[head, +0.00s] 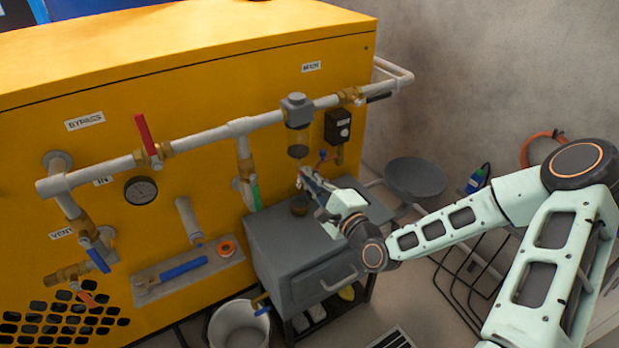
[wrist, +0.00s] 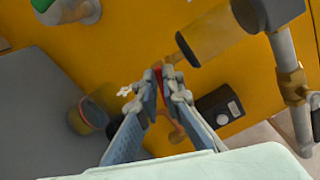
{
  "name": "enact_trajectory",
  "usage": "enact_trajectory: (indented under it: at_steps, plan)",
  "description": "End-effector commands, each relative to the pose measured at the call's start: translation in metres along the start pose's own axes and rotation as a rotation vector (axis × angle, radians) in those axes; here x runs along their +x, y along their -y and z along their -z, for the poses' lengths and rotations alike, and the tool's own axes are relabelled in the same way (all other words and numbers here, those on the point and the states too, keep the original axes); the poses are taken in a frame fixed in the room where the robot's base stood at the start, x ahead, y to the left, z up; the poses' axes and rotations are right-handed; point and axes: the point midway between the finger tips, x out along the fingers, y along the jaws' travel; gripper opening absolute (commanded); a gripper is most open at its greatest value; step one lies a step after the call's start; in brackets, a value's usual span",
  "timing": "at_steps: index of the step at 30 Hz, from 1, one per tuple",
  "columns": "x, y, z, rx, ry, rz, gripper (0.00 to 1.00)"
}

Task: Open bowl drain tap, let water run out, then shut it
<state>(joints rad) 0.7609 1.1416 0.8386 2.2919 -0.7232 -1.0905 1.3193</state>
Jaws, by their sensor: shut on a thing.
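The filter bowl (head: 298,141), clear and amber-tinted, hangs under a grey head on the white pipe. In the wrist view the bowl (wrist: 212,38) is at upper middle, just beyond my fingertips. My gripper (head: 304,177) is below the bowl. In the wrist view my gripper (wrist: 160,82) is shut on a small red piece (wrist: 168,73), which looks like the drain tap's handle. The fingers hide most of it and the tap body, so I cannot tell how it is turned. No running water is visible. A small jar (head: 299,206) stands on the grey cabinet below my gripper.
A black box (head: 338,126) is on the yellow panel right of the bowl. A green-handled valve (head: 254,193) is to the left. The grey cabinet top (head: 275,228) lies under my gripper. A white bucket (head: 238,325) stands on the floor. A grey round pan (head: 416,178) is at right.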

Motion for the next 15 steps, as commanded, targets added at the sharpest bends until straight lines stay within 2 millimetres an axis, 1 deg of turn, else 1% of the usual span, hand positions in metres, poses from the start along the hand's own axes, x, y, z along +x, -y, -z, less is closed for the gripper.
enact_trajectory:
  at_steps: [6,15]
  plan:
    - [-0.0002,-0.0010,0.0004,-0.170,-0.001,-0.001,0.00]
    - [-0.0004,-0.0011,0.0008,-0.317,-0.002,-0.001,0.00]
